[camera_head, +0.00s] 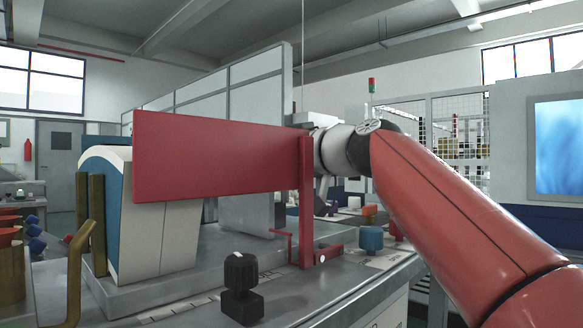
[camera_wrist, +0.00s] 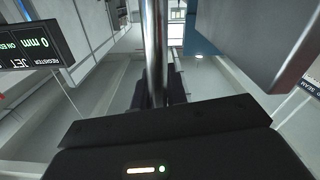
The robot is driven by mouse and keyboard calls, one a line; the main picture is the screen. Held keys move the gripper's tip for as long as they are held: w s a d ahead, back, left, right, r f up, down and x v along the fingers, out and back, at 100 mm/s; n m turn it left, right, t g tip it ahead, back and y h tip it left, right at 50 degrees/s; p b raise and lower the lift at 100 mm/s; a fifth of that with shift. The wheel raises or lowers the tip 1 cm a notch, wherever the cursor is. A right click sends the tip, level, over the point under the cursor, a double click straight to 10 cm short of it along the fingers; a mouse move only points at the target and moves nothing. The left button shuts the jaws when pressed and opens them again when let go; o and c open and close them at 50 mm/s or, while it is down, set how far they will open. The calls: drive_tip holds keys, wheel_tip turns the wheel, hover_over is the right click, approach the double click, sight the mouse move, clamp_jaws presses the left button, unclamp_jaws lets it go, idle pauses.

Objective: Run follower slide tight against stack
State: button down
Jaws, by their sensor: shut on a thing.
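The follower slide is a red part in the head view: a broad flat plate (camera_head: 215,158) and an upright post (camera_head: 306,205) on a rail. The stack (camera_head: 155,225) of white and blue blanks stands upright at left, behind the plate in the picture. The plate overlaps its upper part; I cannot tell whether they touch. My gripper (camera_wrist: 158,103) shows in the wrist view, shut on a metal rod (camera_wrist: 156,50) that runs up between its fingers. In the head view the fingers are mostly hidden behind the red post. The rod's join to the slide is hidden.
Brass posts (camera_head: 98,225) flank the stack's left side. A black knob (camera_head: 241,285) stands on the near deck, and a blue knob (camera_head: 371,240) sits right of the post. A tall grey panel (camera_head: 250,85) rises behind. A dark sign (camera_wrist: 30,45) is at left in the wrist view.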

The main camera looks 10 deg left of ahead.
drive_tip(key=shift+s+a, duration=0.15)
drive_tip(key=shift+s, duration=0.05)
drive_tip(key=c, duration=1.5)
unclamp_jaws()
drive_tip(key=shift+o, duration=0.2)
drive_tip(key=shift+w, duration=0.15)
